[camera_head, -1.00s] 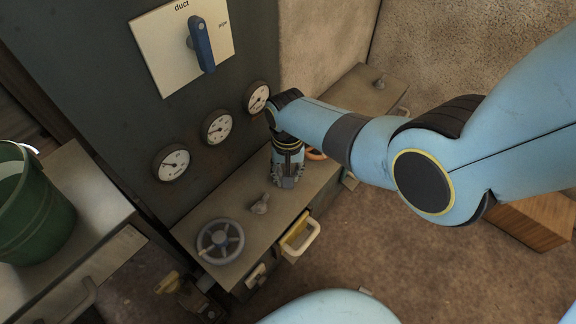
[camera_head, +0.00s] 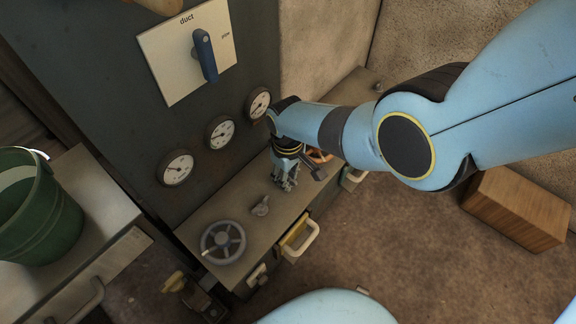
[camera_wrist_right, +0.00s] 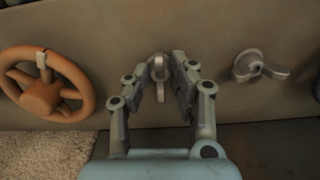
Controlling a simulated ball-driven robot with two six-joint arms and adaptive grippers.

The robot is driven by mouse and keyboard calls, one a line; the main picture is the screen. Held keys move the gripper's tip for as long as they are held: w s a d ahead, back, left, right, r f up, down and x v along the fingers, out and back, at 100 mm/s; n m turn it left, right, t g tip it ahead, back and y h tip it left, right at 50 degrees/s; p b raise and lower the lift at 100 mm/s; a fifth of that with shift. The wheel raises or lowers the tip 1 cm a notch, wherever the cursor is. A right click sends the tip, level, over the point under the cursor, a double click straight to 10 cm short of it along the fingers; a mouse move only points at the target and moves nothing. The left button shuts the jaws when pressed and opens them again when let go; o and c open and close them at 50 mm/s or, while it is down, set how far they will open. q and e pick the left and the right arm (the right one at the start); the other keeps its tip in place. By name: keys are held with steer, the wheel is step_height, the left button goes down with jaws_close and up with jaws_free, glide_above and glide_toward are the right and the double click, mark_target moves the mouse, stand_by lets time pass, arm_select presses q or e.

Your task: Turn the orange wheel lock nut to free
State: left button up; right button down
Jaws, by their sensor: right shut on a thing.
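The orange wheel (camera_wrist_right: 45,84) is at the left of the right wrist view, and part of it shows behind my right wrist in the head view (camera_head: 318,155). Its lock nut (camera_wrist_right: 158,66), a small grey winged nut, stands on the counter beside the wheel. My right gripper (camera_wrist_right: 160,82) is shut on this nut, with a finger on each side of it. The nut's wing lies roughly in line with the fingers. In the head view my right gripper (camera_head: 287,180) points down at the counter and hides the nut. My left gripper is not in view.
A second winged nut (camera_wrist_right: 258,66) and a grey wheel (camera_head: 222,242) are on the same counter (camera_head: 205,212). A panel with gauges (camera_head: 221,131) and a blue-handled switch (camera_head: 205,56) rises behind. A green bucket (camera_head: 40,215) stands left. A wooden box (camera_head: 515,208) is on the floor.

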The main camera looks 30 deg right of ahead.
steer(key=shift+n, duration=0.3)
stand_by(0.4)
steer(key=c, duration=1.1)
jaws_free()
steer(key=shift+c, duration=0.2)
step_height(320, 180, up, 12)
steer(key=shift+f, duration=0.1)
